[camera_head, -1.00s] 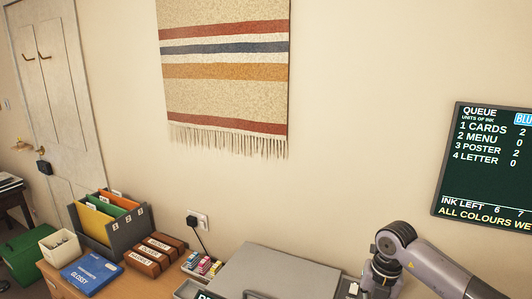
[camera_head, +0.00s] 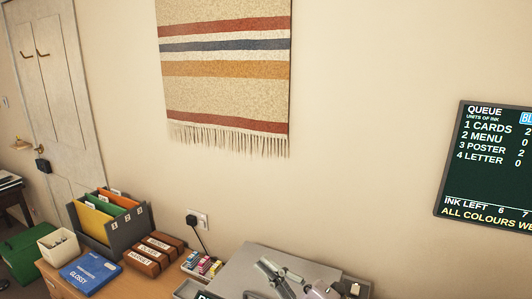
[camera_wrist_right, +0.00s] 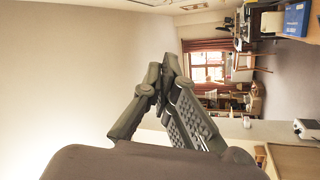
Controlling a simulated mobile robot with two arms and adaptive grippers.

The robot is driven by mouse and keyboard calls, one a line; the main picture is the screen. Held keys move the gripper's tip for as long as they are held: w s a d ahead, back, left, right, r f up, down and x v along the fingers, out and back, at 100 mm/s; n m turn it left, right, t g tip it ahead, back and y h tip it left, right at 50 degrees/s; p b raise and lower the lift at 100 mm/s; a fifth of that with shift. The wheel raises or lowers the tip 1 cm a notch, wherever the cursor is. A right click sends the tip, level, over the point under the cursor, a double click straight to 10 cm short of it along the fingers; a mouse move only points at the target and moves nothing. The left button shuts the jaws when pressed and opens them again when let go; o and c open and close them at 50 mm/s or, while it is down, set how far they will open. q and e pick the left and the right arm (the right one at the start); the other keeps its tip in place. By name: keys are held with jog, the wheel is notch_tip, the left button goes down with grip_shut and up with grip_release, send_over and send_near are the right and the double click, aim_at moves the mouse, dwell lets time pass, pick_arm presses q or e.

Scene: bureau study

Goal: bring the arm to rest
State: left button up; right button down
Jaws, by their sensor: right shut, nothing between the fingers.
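My right gripper (camera_head: 268,267) shows low in the head view, in front of the grey lid of a machine on the desk. Its grey fingers point up and to the left, and part of the hand is cut off by the bottom edge. In the right wrist view the fingers of this gripper (camera_wrist_right: 165,72) meet at their tips, shut with nothing between them. My left gripper is in neither view.
The grey machine (camera_head: 237,264) stands on the desk, with ink cartridges (camera_head: 203,264), brown boxes (camera_head: 152,256), a folder rack (camera_head: 125,234) and a blue glossy-paper box (camera_head: 90,274) to its left. A queue board (camera_head: 490,190) hangs at right.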

jog(key=d+f+m+t+h, duration=0.3)
jog(key=d+m+h, duration=0.3)
jog(key=m+h, duration=0.15)
jog(key=d+f+m+t+h, duration=0.2)
jog(key=d+f+m+h, duration=0.1)
jog(key=d+m+h, duration=0.4)
jog(key=s+d+f+m+g+h, duration=0.3)
jog(key=s+d+f+m+g, duration=0.15)
jog(key=f, duration=0.45)
jog(key=s+d+f+m+g, duration=0.1)
jog(key=s+f+g, duration=0.45)
jog(key=s, duration=0.55)
jog(key=s+d+f+m+g, duration=0.1)
jog(key=s+f+g, duration=0.5)
jog(key=s, duration=0.5)
notch_tip(320, 180, down, 31)
jog(key=s+b, duration=0.2)
jog(key=b, duration=0.2)
pick_arm(q)
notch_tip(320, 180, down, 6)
jog(key=b, duration=0.2)
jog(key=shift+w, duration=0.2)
pick_arm(e)
jog(key=s+d+f+g, duration=0.1)
jog(key=s+d+f, duration=0.2)
jog(key=s+f, duration=1.3)
notch_tip(320, 180, down, 3)
jog(key=shift+s+r+g+y, duration=0.15)
jog(key=shift+s+g+y, duration=0.15)
jog(key=shift+y, duration=0.05)
